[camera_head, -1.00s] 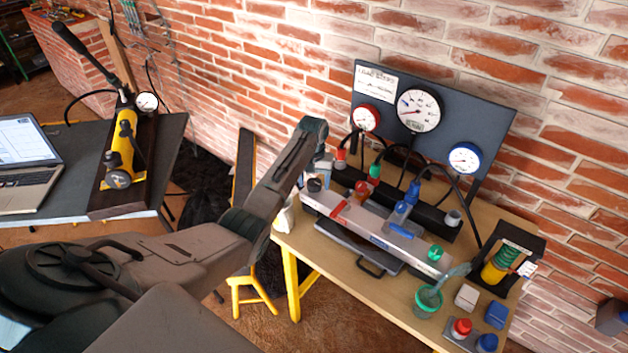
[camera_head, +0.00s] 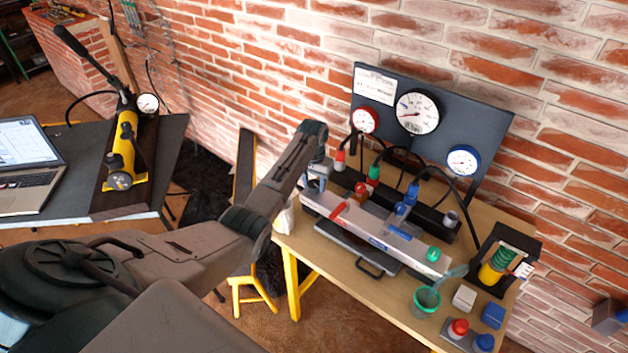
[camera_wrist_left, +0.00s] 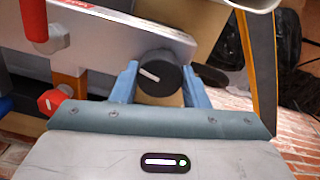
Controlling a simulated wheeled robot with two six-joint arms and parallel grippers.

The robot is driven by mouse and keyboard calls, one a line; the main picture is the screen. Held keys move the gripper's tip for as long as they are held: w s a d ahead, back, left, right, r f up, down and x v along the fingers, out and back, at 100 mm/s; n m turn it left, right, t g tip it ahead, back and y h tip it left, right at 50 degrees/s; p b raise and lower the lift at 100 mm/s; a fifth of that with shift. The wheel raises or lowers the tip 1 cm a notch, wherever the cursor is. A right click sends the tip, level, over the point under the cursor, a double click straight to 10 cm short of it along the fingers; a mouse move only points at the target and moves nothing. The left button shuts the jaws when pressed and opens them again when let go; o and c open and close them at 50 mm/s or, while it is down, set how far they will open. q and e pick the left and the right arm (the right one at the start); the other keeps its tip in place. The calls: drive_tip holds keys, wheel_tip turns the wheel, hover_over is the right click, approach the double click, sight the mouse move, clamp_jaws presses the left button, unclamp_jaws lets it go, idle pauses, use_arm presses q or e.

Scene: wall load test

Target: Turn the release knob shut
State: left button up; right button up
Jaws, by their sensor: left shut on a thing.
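The release knob (camera_wrist_left: 160,76) is round and black with a white mark, at the end of a silver beam (camera_wrist_left: 120,40) in the left wrist view. The mark lies tilted, nearly level. My left gripper (camera_wrist_left: 160,67) has one blue finger on each side of the knob and is shut on it. In the head view my left gripper (camera_head: 317,174) is at the left end of the beam (camera_head: 375,228) on the wooden bench, and its fingers largely hide the knob. My right gripper is not in view.
A dark panel with gauges (camera_head: 418,111) stands behind the beam, with hoses in front. A green cup (camera_head: 425,302), small blocks and red and blue buttons (camera_head: 459,328) are at the bench's right. A yellow pump (camera_head: 122,150) and laptop (camera_head: 28,165) are at left.

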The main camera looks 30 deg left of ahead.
sight(315, 183)
use_arm(q)
drive_tip(key=m, duration=0.2)
drive_tip(key=m+p, duration=0.1)
drive_tip(key=shift+r+m+p, duration=0.2)
drive_tip(key=shift+m+p, duration=0.1)
drive_tip(key=shift+m, duration=0.1)
drive_tip(key=m+p, duration=0.1)
drive_tip(key=m, duration=0.2)
drive_tip(key=shift+w+m, duration=0.1)
drive_tip(key=shift+m, duration=0.2)
drive_tip(key=m+p, duration=0.1)
drive_tip(key=m, duration=0.3)
drive_tip(key=shift+m, duration=2)
drive_tip(key=o, duration=1)
drive_tip(key=shift+f, duration=0.1)
drive_tip(key=shift+r+b, duration=1.25)
drive_tip(key=shift+r, duration=4.15)
